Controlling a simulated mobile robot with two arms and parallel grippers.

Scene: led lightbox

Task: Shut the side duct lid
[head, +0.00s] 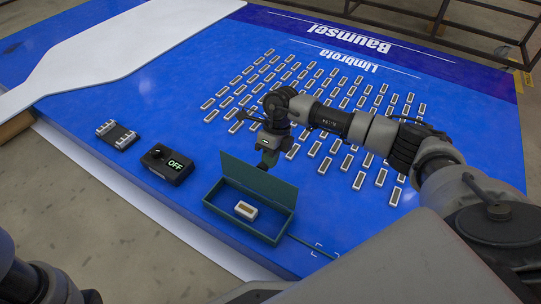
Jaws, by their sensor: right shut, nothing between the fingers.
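A green rectangular duct box (236,221) sits near the front edge of the blue panel. Its lid (258,183) stands open, raised along the far side of the box. A small white module (246,210) lies inside the box. My right gripper (268,160) hangs just behind the raised lid, close to its upper edge; I cannot tell whether it touches. It is shut and empty. Its fingertips are partly hard to make out against the lid. My left gripper is not in view; only part of my left arm shows at the bottom left.
Rows of small white modules (335,90) cover the blue panel (190,75). A white sheet (110,45) lies at the far left.

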